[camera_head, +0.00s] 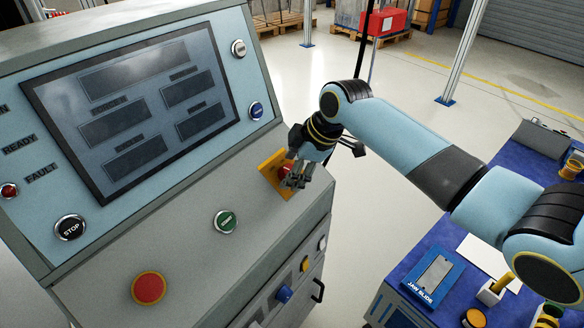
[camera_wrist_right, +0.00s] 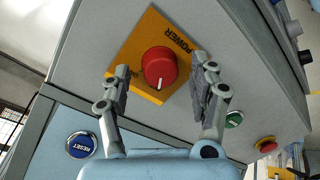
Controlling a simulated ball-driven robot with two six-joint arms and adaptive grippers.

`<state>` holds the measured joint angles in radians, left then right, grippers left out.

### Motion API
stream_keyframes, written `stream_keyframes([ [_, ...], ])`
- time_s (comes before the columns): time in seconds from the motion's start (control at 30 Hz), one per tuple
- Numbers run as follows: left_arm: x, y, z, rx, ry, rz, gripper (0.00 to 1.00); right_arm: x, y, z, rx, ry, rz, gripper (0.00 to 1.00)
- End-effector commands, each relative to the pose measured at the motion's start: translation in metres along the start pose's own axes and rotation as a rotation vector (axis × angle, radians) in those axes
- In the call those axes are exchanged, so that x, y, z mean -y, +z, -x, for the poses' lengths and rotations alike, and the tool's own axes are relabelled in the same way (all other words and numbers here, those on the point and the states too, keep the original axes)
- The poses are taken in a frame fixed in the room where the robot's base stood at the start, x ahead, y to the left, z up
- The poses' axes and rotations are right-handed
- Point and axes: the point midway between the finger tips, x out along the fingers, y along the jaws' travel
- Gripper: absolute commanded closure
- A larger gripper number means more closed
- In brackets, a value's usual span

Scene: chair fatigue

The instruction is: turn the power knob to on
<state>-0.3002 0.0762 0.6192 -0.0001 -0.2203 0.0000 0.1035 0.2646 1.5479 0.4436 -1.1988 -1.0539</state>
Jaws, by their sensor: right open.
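The red power knob (camera_wrist_right: 159,66) sits on a yellow plate (camera_wrist_right: 150,28) marked POWER, in the right wrist view. A white mark on the knob points toward the bottom of that view. My right gripper (camera_wrist_right: 161,82) is open, with one finger on each side of the knob; I cannot tell whether either finger touches it. In the head view my right gripper (camera_head: 296,178) is at the yellow plate (camera_head: 268,166) on the right side of the console panel, and it partly hides the knob (camera_head: 285,172). My left gripper is not in view.
A blue-topped table (camera_head: 440,235) with parts stands at right. Floor between is clear.

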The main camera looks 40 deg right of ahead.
Motion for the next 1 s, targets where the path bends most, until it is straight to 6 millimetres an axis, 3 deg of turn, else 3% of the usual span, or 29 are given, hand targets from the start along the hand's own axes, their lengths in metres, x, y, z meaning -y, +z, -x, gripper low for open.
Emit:
stream_keyframes([
  [0.33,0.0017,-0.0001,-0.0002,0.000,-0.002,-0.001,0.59,0.0001,0.0002,-0.0058,0.000,0.001,0.000,0.39],
  [0.77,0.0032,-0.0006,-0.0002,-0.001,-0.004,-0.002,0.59,0.0004,0.0004,-0.0056,0.001,0.000,0.000,0.94],
  [1.0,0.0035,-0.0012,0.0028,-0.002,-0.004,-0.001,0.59,0.0003,0.0003,-0.0050,-0.001,-0.002,-0.019,0.94],
])
